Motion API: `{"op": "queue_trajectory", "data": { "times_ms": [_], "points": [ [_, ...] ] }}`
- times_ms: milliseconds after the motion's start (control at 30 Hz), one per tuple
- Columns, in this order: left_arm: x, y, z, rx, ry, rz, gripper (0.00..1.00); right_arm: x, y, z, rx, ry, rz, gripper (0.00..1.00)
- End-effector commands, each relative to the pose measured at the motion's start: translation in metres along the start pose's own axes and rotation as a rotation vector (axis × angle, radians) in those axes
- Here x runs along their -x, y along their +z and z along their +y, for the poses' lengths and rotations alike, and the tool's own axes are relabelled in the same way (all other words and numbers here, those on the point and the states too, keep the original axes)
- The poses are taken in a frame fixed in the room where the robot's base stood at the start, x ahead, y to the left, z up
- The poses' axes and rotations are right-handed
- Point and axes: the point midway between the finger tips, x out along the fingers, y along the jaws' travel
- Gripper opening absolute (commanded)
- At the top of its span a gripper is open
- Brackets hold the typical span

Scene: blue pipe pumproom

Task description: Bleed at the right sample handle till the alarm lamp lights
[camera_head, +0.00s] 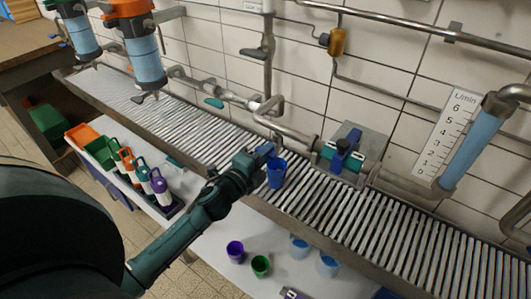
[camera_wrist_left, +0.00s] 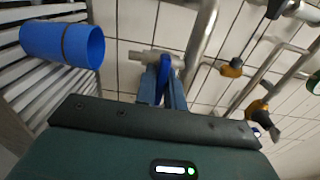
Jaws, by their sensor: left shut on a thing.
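My left gripper (camera_head: 263,154) is shut at the wall pipework above the slatted channel. In the left wrist view its two fingers (camera_wrist_left: 163,90) close on an upright blue handle (camera_wrist_left: 165,68), in front of a grey tap body (camera_wrist_left: 147,56). I take this for the right sample handle; in the head view the gripper mostly hides it. A blue mug (camera_head: 276,176) stands upright on the slats just beside the gripper. It also shows in the left wrist view (camera_wrist_left: 62,43), apart from the fingers. I cannot pick out an alarm lamp or whether one is lit. My right gripper is not in view.
A green lever (camera_head: 213,102) is on the pipe to the left. Purple (camera_head: 235,251), green (camera_head: 260,265) and light blue (camera_head: 299,246) cups stand on the white surface in front.

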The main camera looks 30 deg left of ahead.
Motion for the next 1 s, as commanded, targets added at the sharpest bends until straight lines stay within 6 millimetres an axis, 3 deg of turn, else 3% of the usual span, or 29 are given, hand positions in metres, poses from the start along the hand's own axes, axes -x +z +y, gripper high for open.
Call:
{"op": "queue_trajectory", "data": {
  "times_ms": [167, 200, 433, 767, 1000],
  "points": [
    [0.0, 0.0, 0.0, -0.004, 0.0, 0.0, 0.0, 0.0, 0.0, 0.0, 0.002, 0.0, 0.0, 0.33],
    [0.0, 0.0, 0.0, -0.004, 0.0, 0.0, 0.14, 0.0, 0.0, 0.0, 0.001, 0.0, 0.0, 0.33],
    [0.0, 0.0, 0.0, -0.002, 0.0, 0.0, 0.32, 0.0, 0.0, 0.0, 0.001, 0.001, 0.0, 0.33],
    [0.006, 0.0, 0.002, 0.0, 0.002, 0.0, 0.32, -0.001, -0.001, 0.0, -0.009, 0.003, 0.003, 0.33],
    [0.048, -0.001, 0.003, 0.001, 0.004, 0.001, 0.32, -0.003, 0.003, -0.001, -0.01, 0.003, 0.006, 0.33]
  ]
}}
